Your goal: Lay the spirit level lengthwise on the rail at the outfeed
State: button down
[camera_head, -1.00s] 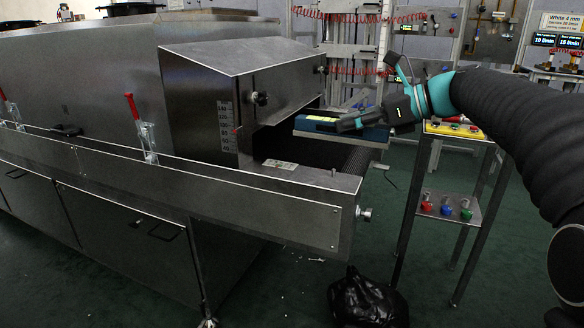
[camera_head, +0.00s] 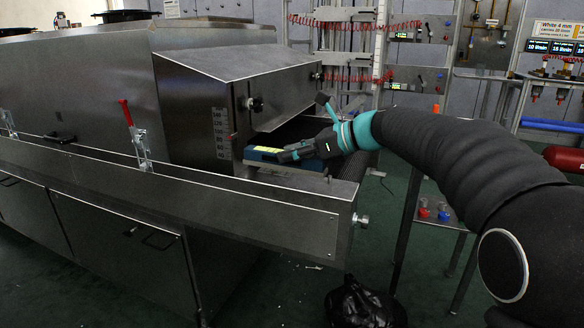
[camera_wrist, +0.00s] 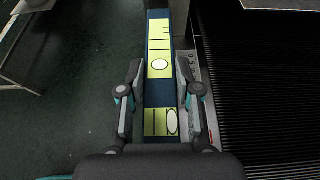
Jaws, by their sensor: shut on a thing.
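The spirit level is a blue bar with yellow-green vial windows. It shows in the wrist view (camera_wrist: 158,95), running straight ahead between the fingers of my gripper (camera_wrist: 158,100). In the head view the level (camera_head: 262,153) sticks out to the left of my gripper (camera_head: 288,155), at the dryer's open outfeed end. My gripper is shut on the level. The steel rail (camera_head: 260,200) runs along the near side of the dryer to the outfeed. In the wrist view a light metal strip (camera_wrist: 212,105) lies just right of the level. I cannot tell whether the level touches the rail.
The dryer hood (camera_head: 225,85) stands just behind the level. A dark ribbed conveyor belt (camera_wrist: 265,80) lies to its right in the wrist view. A red-handled clamp (camera_head: 132,130) stands on the rail further left. A black bag (camera_head: 362,303) lies on the floor below.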

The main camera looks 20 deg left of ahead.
aim_at(292, 167)
jog(key=shift+f, duration=1.7)
jog(key=shift+f, duration=0.15)
jog(key=c, duration=0.8)
grip_release()
